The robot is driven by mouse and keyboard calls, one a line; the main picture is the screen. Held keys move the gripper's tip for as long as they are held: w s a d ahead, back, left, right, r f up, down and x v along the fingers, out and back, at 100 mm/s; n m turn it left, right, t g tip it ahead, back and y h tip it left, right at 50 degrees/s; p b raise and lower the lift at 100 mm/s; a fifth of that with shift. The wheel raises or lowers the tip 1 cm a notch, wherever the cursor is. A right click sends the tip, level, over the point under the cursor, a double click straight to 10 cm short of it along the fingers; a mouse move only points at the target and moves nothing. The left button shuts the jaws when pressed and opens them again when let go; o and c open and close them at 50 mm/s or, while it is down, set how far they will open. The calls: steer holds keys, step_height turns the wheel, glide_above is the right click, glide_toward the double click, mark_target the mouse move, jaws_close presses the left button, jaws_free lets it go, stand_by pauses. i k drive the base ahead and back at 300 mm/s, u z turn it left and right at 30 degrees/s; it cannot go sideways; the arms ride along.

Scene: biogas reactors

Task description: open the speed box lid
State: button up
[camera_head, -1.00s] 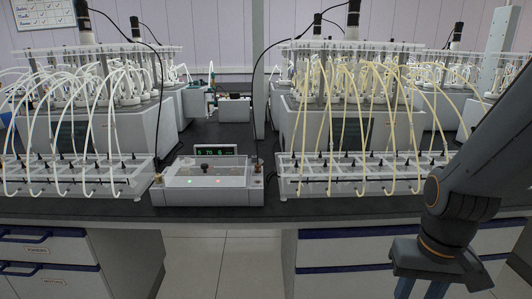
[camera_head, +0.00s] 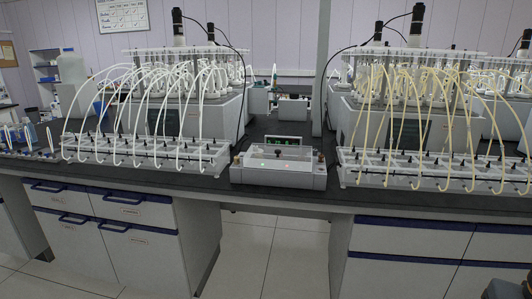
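The speed box (camera_head: 278,178) is a low pale box near the front edge of the bench, between the two reactor rows. Its clear lid (camera_head: 280,153) appears to lie flat over the top, with a small dark knob visible in the middle. A red light shows on the box, and a small dark display with green digits (camera_head: 284,140) stands behind it. My gripper is out of view; only a small dark part, probably of my arm, shows at the bottom right corner. Nothing touches the box.
Clear racks with white tubes (camera_head: 145,158) and yellowish tubes (camera_head: 435,178) flank the box closely. Drawer cabinets (camera_head: 115,225) stand under the bench, with an open floor gap below the box. Bottles (camera_head: 72,80) stand at the far left.

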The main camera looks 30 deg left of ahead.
mark_target(284, 165)
steer(key=u, duration=1.2)
